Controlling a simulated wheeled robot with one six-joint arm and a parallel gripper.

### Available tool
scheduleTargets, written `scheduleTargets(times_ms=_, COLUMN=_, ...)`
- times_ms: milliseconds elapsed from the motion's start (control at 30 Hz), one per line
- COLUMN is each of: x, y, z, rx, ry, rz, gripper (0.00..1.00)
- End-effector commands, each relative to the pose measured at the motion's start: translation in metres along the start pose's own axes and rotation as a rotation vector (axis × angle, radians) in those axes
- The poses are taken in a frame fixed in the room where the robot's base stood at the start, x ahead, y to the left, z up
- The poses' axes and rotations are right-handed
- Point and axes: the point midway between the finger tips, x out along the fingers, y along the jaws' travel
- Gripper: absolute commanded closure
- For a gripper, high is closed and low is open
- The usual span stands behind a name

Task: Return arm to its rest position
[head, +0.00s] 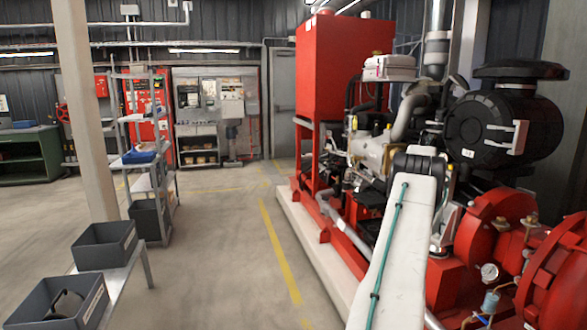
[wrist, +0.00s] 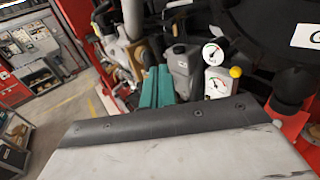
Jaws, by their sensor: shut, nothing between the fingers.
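My white arm link with a teal cable (head: 398,240) reaches up and forward in the head view, in front of the red fire pump engine (head: 385,155). My gripper (wrist: 157,75) shows in the wrist view as two teal fingers side by side, shut and empty. I cannot tell whether the fingers touch any part. In the head view my gripper is hidden behind the arm.
A black air filter (head: 505,120) and red pump housings (head: 495,225) stand close to the arm's right. A grey bench with dark bins (head: 105,245) and a shelf rack (head: 150,180) stand left. The floor with a yellow line (head: 277,245) is clear between.

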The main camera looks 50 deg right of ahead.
Motion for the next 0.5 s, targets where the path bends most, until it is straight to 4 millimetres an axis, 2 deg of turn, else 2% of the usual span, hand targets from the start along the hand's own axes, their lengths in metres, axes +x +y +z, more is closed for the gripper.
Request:
scheduleTargets(times_ms=167, x=0.0, y=0.0, z=0.003, rx=-0.018, ry=-0.014, rz=0.005, gripper=1.0)
scheduleTargets(times_ms=233, x=0.0, y=0.006, z=0.003, rx=-0.087, ry=-0.034, rz=0.031, gripper=1.0)
scheduleTargets(times_ms=367, x=-0.013, y=0.031, z=-0.037, rx=-0.316, ry=-0.018, rz=0.148, gripper=1.0)
scheduleTargets(times_ms=433, x=-0.031, y=0.065, z=-0.041, rx=-0.48, ry=-0.028, rz=0.262, gripper=1.0)
scheduleTargets(times_ms=500, x=-0.057, y=0.118, z=-0.039, rx=-0.633, ry=-0.054, rz=0.405, gripper=1.0)
